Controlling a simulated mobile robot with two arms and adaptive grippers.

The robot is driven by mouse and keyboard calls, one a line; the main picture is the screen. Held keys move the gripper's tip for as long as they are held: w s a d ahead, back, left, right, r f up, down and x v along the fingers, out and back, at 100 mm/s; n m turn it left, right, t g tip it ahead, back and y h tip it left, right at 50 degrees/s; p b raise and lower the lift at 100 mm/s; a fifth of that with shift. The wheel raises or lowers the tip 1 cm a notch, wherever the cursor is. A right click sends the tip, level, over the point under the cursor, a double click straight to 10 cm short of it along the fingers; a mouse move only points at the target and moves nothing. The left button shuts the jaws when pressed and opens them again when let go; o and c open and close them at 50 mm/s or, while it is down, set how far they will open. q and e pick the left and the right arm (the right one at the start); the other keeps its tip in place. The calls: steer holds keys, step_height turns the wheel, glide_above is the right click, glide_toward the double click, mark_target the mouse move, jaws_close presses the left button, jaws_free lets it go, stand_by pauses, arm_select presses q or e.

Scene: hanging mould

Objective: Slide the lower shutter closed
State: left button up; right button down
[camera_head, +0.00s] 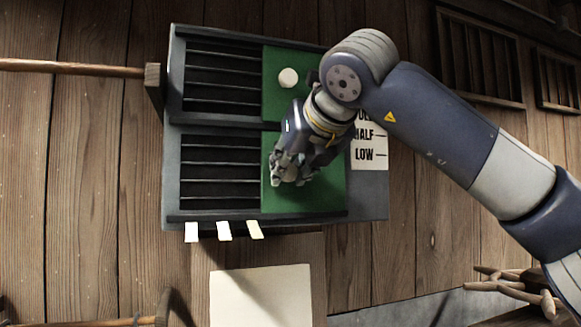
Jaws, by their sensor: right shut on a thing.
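The lower shutter (325,195) is a green panel in the lower half of a dark grey framed vent box (375,207) on a plank wall. It covers the right part of its row, and the dark slats (218,172) to its left are uncovered. My right gripper (287,180) is over the left part of the panel and is shut, seemingly on the shutter's knob, which the gripper hides. The upper shutter (310,55) is a like green panel with a round white knob (288,77), with slats uncovered to its left. My left gripper is not in view.
A white card (369,155) reading HALF and LOW is on the right of the box, partly behind my arm. Small pale tabs (223,230) hang below the frame. A pale sheet (261,296) is lower down. A wooden rod (75,67) ends near the box's upper left.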

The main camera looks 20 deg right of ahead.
steer(key=a, duration=1.5)
steer(key=shift+s+a+b, duration=0.3)
steer(key=shift+a+b, duration=0.05)
steer(key=shift+a, duration=0.05)
steer(key=shift+r, duration=0.1)
steer(key=c, duration=1.6)
jaws_free()
steer(key=o, duration=0.3)
steer(key=shift+a, duration=0.2)
steer(key=shift+d, duration=0.1)
